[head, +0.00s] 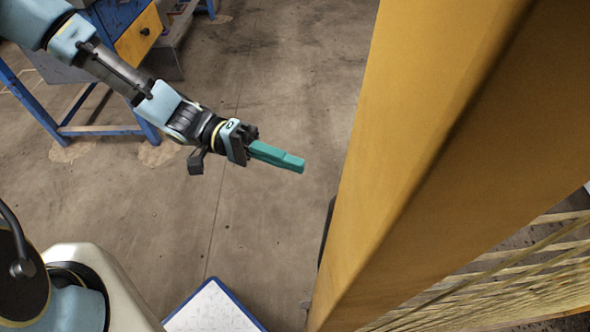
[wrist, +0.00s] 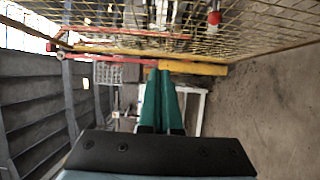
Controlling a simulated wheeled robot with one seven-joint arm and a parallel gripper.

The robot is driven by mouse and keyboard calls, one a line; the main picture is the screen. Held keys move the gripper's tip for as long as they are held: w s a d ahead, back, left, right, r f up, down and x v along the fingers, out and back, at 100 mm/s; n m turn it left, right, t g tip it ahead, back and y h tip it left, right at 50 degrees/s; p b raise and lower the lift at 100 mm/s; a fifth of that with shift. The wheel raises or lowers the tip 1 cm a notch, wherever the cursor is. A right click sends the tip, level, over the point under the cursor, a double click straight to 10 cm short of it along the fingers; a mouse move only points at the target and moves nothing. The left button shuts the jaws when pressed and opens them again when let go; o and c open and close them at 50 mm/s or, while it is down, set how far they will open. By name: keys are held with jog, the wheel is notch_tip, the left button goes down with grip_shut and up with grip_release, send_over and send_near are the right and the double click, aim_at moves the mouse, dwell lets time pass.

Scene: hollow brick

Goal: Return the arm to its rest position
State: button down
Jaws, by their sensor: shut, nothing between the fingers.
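My gripper (head: 291,161) has teal fingers and shows in the middle of the head view, at the end of my outstretched blue and black arm. The fingers are together with nothing between them. In the wrist view my gripper (wrist: 165,75) points away from the camera, its two fingers meeting toward the tips. The gripper hangs in free air over the concrete floor, to the left of a large yellow post.
The yellow post (head: 400,150) fills the right of the head view, with wire mesh (head: 500,290) beyond it. A blue-legged workbench (head: 85,130) with a yellow drawer (head: 138,38) stands upper left. A white, blue-edged panel (head: 213,312) is at the bottom. Open floor (head: 270,80) lies between.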

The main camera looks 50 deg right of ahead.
jog(key=w+a+b, duration=0.1)
jog(key=w+a, duration=0.3)
jog(key=w, duration=0.3)
jog(key=shift+w+a, duration=0.15)
jog(key=shift+a, duration=0.1)
jog(key=w+a+n+t+y+p, duration=0.3)
jog(key=w+a+n+t, duration=0.3)
jog(key=w+a+t, duration=0.7)
jog(key=w+a+r+n+t+y+p, duration=0.1)
jog(key=w+a+r+n+t, duration=0.2)
jog(key=a+r, duration=0.3)
jog(key=w+a+r+n+t+y+p, duration=0.1)
jog(key=w+a+r+n, duration=0.3)
jog(key=a, duration=0.5)
jog(key=shift+w+a+r+t, duration=0.35)
jog(key=shift+w+r+t, duration=0.35)
jog(key=shift+r+t, duration=0.25)
